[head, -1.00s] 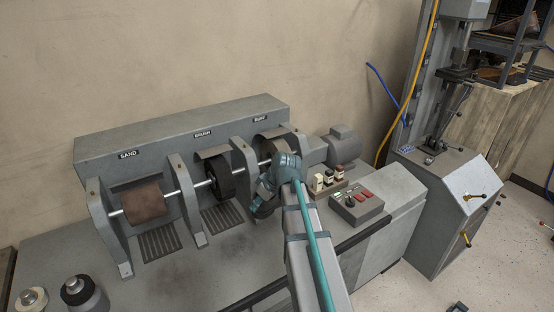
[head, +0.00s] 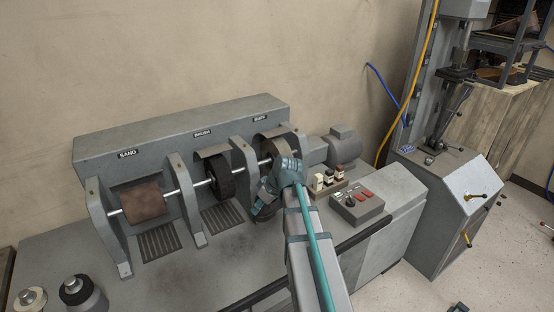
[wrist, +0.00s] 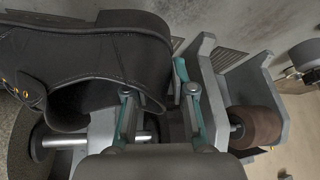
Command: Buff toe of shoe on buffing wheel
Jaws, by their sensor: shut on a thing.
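A black leather boot (wrist: 90,62) with brass eyelets fills the upper left of the wrist view. My gripper (wrist: 155,82) is shut on it, with a teal finger on either side of its wall. In the head view, my gripper (head: 268,196) is just in front of the buffing wheel (head: 277,148), under the BUFF label. Only a dark part of the boot (head: 264,212) shows there, below the gripper. In the wrist view the round wheel edge (wrist: 16,140) is at lower left, close to the boot. Whether the toe touches the wheel is hidden.
The brush wheel (head: 220,176) and brown sanding roll (head: 142,202) sit on the same shaft to the left, between grey brackets. A control box (head: 357,206) with buttons and a small tray of bottles (head: 327,183) stand right of my gripper.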

